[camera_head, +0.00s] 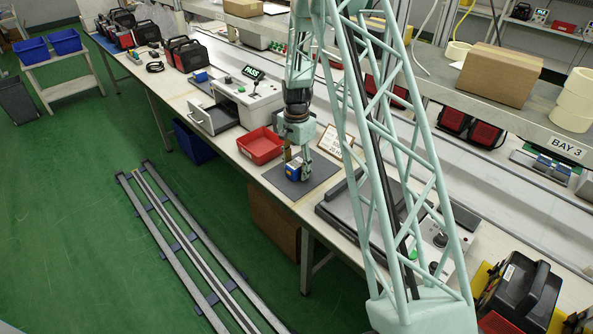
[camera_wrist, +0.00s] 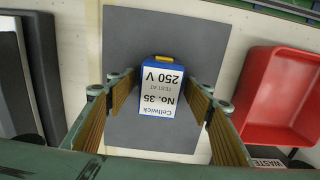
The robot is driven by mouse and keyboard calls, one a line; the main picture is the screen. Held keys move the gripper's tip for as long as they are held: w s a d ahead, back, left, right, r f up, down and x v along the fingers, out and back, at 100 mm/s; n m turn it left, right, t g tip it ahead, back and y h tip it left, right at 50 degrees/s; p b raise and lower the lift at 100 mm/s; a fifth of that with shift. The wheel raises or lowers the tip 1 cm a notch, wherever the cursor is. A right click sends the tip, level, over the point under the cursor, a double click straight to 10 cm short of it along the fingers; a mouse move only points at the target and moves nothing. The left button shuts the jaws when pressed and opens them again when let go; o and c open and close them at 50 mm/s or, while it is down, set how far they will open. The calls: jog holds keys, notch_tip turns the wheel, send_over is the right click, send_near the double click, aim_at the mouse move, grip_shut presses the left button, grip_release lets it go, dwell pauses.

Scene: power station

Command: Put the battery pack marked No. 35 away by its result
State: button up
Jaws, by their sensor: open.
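The battery pack No. 35 (camera_head: 303,170) is a blue block with a white label and lies on a grey mat (camera_head: 322,172). My gripper (camera_head: 297,170) points down over the mat. In the wrist view its open fingers (camera_wrist: 158,84) stand on either side of the pack, with gaps visible. A white tester (camera_head: 247,98) shows what looks like PASS on its display (camera_head: 253,73). Its front drawer (camera_head: 214,119) is out.
A red tray (camera_head: 260,146) stands left of the mat; a WASTE label (camera_wrist: 268,162) shows beside it in the wrist view. A framed card (camera_head: 331,142) stands behind the mat. A grey-lidded case (camera_head: 350,208) lies to the right. A small blue item (camera_head: 201,77) sits behind the drawer.

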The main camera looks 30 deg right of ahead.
aim_at(297, 163)
jog(key=shift+c, duration=0.5)
jog(key=c, duration=1.3)
jog(key=shift+o, duration=0.2)
jog(key=shift+r, duration=0.1)
jog(key=shift+r+p, duration=0.3)
jog(key=shift+r, duration=1.3)
jog(key=s+a, duration=0.1)
jog(key=s, duration=0.4)
jog(key=s+a+r, duration=0.1)
jog(key=s+a, duration=0.1)
jog(key=s, duration=0.3)
jog(key=s+a, duration=0.2)
jog(key=s, duration=0.3)
jog(key=shift+r+p, duration=0.3)
jog(key=shift+p, duration=0.1)
